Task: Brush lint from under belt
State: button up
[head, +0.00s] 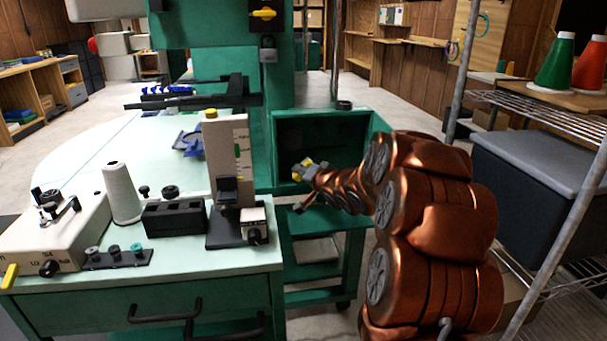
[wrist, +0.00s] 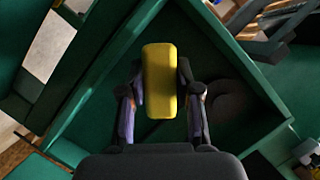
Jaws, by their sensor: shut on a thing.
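My gripper (wrist: 160,95) is shut on a yellow block-like piece (wrist: 159,80), which sits between its two fingers in the wrist view. I take it for the brush handle, but no bristles show. In the head view my gripper (head: 305,172) and the yellow piece (head: 308,162) are at the front of an open green box (head: 322,113) on the machine. In the wrist view the box's green walls (wrist: 85,92) surround the yellow piece, with a dark curved shape (wrist: 222,98) inside at the right. I cannot make out a belt or lint.
The green-framed table (head: 262,262) at the left holds a white thread cone (head: 121,193), a black block (head: 174,219) and an upright gauge (head: 230,160). A wire shelf (head: 535,110) with a grey-lidded bin (head: 540,165) stands close to my arm's right.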

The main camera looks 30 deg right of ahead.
jog(key=shift+w+d+p, duration=0.2)
jog(key=shift+w+p, duration=0.25)
jog(key=shift+w+d+p, duration=0.2)
jog(key=shift+w+p, duration=0.25)
dwell(0.3)
jog(key=d+p, duration=0.1)
jog(key=p, duration=0.1)
jog(key=s+d+p, duration=0.1)
jog(key=d+p, duration=0.1)
jog(key=shift+s+r, duration=0.2)
jog(key=shift+s+d+f+p, duration=0.15)
jog(key=shift+d+p, duration=0.15)
jog(key=shift+p, duration=0.5)
jog(key=shift+p, duration=0.45)
jog(key=shift+w+a+b, duration=0.3)
jog(key=shift+a, duration=0.3)
jog(key=shift+w+a+b, duration=0.25)
jog(key=shift+a, duration=0.4)
jog(key=shift+w+a+b, duration=0.3)
jog(key=shift+a, duration=0.3)
